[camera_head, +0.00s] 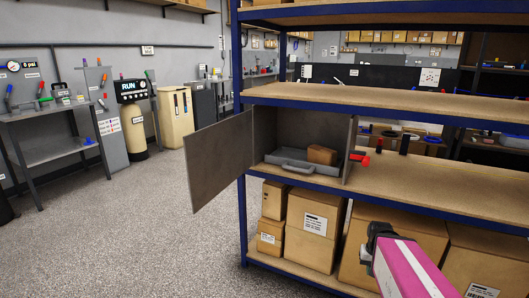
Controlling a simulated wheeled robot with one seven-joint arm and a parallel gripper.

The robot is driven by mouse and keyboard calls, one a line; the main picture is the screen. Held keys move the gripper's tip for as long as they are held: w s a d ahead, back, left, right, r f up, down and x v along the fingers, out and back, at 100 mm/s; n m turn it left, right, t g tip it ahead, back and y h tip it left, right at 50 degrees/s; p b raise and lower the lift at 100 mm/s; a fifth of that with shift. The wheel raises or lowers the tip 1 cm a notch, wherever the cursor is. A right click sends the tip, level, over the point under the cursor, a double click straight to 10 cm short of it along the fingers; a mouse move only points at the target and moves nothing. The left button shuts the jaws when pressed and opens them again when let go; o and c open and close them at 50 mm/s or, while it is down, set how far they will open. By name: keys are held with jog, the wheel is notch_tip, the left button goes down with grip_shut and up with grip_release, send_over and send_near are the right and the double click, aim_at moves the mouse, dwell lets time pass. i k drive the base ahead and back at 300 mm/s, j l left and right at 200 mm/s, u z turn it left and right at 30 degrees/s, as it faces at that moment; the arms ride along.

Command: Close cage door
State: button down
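The cage is a grey box (350,143) on the middle shelf of a blue-framed rack. Its flat grey door (220,160) is wide open, swung out to the left past the rack's front post. Inside the cage lie a grey case with a handle (285,165) and a small brown box (322,154). My gripper (370,258) is at the lower right, on the end of my pink and white arm. It is in front of the lower shelf, right of and below the cage opening, and apart from the door. Its fingers are too small and dark to read.
Cardboard boxes (312,225) fill the lower shelf. Red clamp-like parts (365,158) and a dark upright piece (405,144) stand right of the cage. The blue front post (241,190) is near the door. The floor (150,230) left of the rack is clear.

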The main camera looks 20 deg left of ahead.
aim_at(217, 154)
jog(key=j+z, duration=0.25)
jog(key=z, duration=0.25)
jog(key=j+z, duration=0.25)
jog(key=z, duration=0.2)
jog(key=k+j+z, duration=0.1)
jog(key=j+z, duration=0.15)
jog(key=z, duration=0.25)
jog(key=k+j+z, duration=0.1)
jog(key=z, duration=0.4)
jog(key=k+j+z, duration=0.25)
jog(key=z, duration=0.2)
jog(key=k+j+z, duration=0.25)
jog(key=z, duration=0.2)
jog(key=k+j+u, duration=0.15)
jog(key=k+u, duration=0.15)
jog(key=k, duration=0.3)
jog(key=k+u, duration=0.15)
jog(key=u, duration=0.25)
jog(key=k+u, duration=0.2)
jog(key=u, duration=0.15)
jog(key=k+u, duration=0.2)
jog(key=u, duration=0.2)
jog(key=k+u, duration=0.15)
jog(key=u, duration=0.2)
jog(key=k+u, duration=0.35)
jog(key=k+j+u, duration=0.1)
jog(key=u, duration=0.2)
